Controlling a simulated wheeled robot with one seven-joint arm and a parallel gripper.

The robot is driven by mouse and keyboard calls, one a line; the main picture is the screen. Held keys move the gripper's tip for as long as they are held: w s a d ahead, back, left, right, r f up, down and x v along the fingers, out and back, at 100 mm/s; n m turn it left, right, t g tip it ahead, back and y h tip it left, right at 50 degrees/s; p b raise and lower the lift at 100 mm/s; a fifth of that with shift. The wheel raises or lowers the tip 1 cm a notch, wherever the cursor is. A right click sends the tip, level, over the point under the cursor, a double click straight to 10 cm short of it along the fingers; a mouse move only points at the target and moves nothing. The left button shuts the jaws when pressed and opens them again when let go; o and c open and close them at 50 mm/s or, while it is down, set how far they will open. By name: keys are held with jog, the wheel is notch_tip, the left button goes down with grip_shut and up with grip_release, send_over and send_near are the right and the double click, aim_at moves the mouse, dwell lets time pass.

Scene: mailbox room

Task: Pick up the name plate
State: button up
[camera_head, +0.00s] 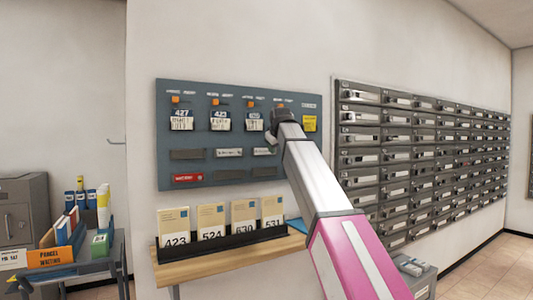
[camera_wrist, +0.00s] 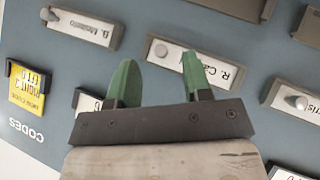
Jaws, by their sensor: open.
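Several white name plates sit in dark holders on the blue-grey wall board (camera_head: 165,130). In the wrist view, one plate lettered "R. Ca…" (camera_wrist: 202,66), with a round grey knob, lies just beyond my fingertips, partly hidden by a finger. Another plate (camera_wrist: 85,28) is at upper left, and one ending "rris" (camera_wrist: 305,103) is at right. In the head view, two white plates show in the middle row, one (camera_head: 229,153) clear and one (camera_head: 264,151) beside my gripper. My gripper (camera_wrist: 160,58) is open, its green fingers apart and empty, in front of the board.
A yellow card (camera_wrist: 27,90) hangs on the board. Below it, a wooden shelf (camera_head: 215,266) carries a black rack of numbered cards (camera_head: 243,215). Grey mailboxes (camera_head: 430,150) fill the wall at right. A cart with folders (camera_head: 75,265) stands at left.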

jog(key=x, duration=0.2)
jog(key=shift+w+a+f, duration=0.1)
jog(key=shift+w+f, duration=0.15)
jog(key=shift+w, duration=0.05)
grip_shut()
jog(key=shift+r, duration=0.1)
